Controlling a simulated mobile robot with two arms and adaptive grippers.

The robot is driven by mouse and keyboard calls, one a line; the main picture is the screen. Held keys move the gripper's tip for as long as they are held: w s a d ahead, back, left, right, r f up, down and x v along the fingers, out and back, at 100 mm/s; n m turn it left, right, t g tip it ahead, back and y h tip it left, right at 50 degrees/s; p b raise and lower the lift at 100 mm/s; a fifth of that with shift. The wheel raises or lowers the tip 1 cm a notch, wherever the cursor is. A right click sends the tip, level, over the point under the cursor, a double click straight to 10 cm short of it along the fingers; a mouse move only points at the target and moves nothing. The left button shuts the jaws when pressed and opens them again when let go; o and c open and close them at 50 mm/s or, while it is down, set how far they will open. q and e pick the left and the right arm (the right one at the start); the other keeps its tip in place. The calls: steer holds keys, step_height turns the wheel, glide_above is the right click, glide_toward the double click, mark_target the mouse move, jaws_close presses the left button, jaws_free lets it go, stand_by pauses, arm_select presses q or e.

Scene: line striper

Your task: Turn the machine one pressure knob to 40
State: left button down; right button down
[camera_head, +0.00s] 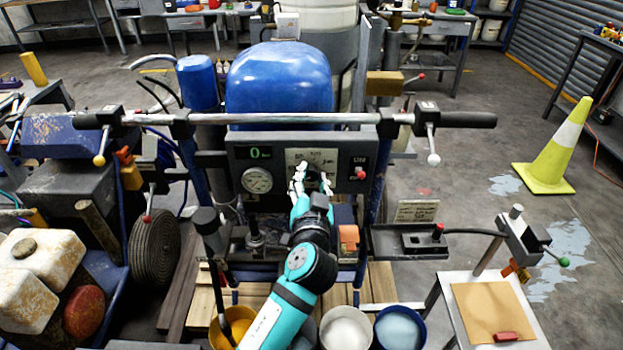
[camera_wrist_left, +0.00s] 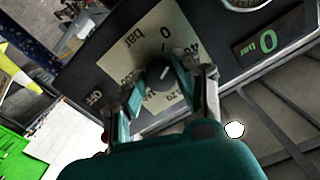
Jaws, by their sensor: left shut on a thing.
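The line striper's control panel (camera_head: 285,146) faces me under the handlebar, with a blue tank behind it. My left gripper (camera_head: 312,178) reaches to the pale dial plate and hides much of it. In the left wrist view, the black pressure knob (camera_wrist_left: 160,75) with a white pointer mark sits between the fingers of my left gripper (camera_wrist_left: 168,84), which is shut on it. The dial plate (camera_wrist_left: 140,45) carries "0", "40" and "bar", partly covered. The green display (camera_head: 254,152) reads 0; it also shows in the left wrist view (camera_wrist_left: 268,42). My right gripper is not in view.
A round gauge (camera_head: 257,180) lies left of the knob and a red button (camera_head: 360,172) right of it. The handlebar (camera_head: 280,118) crosses above the panel. Buckets (camera_head: 345,328) stand below. A yellow cone (camera_head: 556,150) stands on the floor at right.

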arm_select(q)
steer(key=m+p, duration=0.1)
steer(key=m, duration=0.4)
stand_by(0.6)
steer(key=c, duration=0.9)
jaws_free()
steer(key=shift+c, duration=0.2)
steer(key=shift+s, duration=0.1)
steer(key=s, duration=1.2)
steer(key=shift+w, duration=0.1)
